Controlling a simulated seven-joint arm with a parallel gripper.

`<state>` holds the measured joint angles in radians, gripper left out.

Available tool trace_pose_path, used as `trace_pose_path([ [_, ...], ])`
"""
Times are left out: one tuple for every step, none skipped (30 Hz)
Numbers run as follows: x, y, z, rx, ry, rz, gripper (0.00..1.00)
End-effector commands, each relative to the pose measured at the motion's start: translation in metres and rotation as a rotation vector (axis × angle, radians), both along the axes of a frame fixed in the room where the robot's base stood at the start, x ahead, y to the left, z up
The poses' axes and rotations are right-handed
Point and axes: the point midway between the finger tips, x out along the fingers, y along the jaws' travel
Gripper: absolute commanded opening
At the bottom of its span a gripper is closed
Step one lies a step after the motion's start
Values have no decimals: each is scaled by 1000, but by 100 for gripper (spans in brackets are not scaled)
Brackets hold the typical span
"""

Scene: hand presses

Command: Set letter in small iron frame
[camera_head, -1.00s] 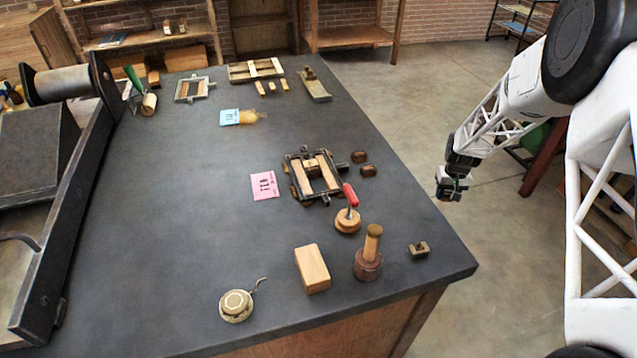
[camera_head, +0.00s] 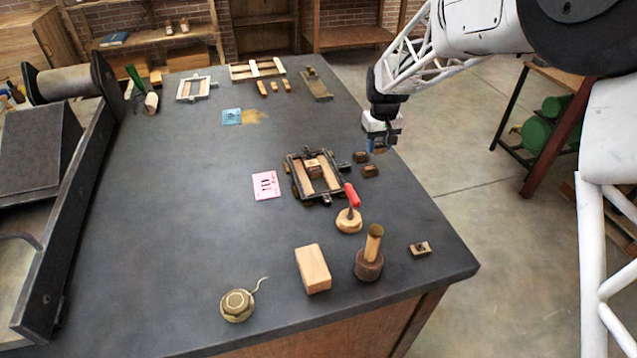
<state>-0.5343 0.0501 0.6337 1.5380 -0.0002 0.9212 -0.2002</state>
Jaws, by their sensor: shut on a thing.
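A dark iron frame (camera_head: 291,166) lies on the grey-black table, with wooden blocks (camera_head: 330,176) and a small block (camera_head: 314,163) inside it. Two small dark brown letter blocks (camera_head: 361,157) (camera_head: 370,170) lie just right of the frame. My gripper (camera_head: 379,147) is above the table's right edge, up and right of the frame, close to these blocks. It is shut on a small brown piece, mostly hidden by the fingers; its face cannot be read. Another, paler frame (camera_head: 182,91) lies at the back left.
A pink card (camera_head: 266,186) lies left of the iron frame. A red-handled tool (camera_head: 349,222), wooden block (camera_head: 313,270), mallet-like tool (camera_head: 369,265), small block (camera_head: 420,249) and round tin (camera_head: 237,305) stand in front. A large press (camera_head: 60,230) fills the left side.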

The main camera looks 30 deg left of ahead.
Motion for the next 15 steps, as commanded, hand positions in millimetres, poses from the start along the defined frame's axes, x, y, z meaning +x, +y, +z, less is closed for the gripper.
trace_pose_path([
  [-12, 12, 6, 1, -1, 8, 21],
  [-18, 17, 8, 1, -1, 9, 21],
  [-26, 25, 11, 1, -1, 13, 21],
  [-33, 30, 13, 1, -1, 16, 21],
  [-39, 35, 16, 1, -1, 17, 21],
  [-48, 43, 20, 1, -1, 20, 21],
  [-55, 48, 22, 1, -3, 23, 21],
  [-61, 53, 25, 1, -3, 25, 21],
  [-70, 60, 28, 2, -2, 28, 21],
  [-77, 64, 30, 1, -1, 30, 21],
  [-84, 69, 32, 1, -1, 33, 21],
  [-93, 75, 36, 1, -1, 35, 21],
  [-99, 79, 38, 1, -1, 37, 21],
  [-104, 83, 40, 1, -1, 39, 21],
  [-112, 88, 43, 1, -1, 42, 21],
])
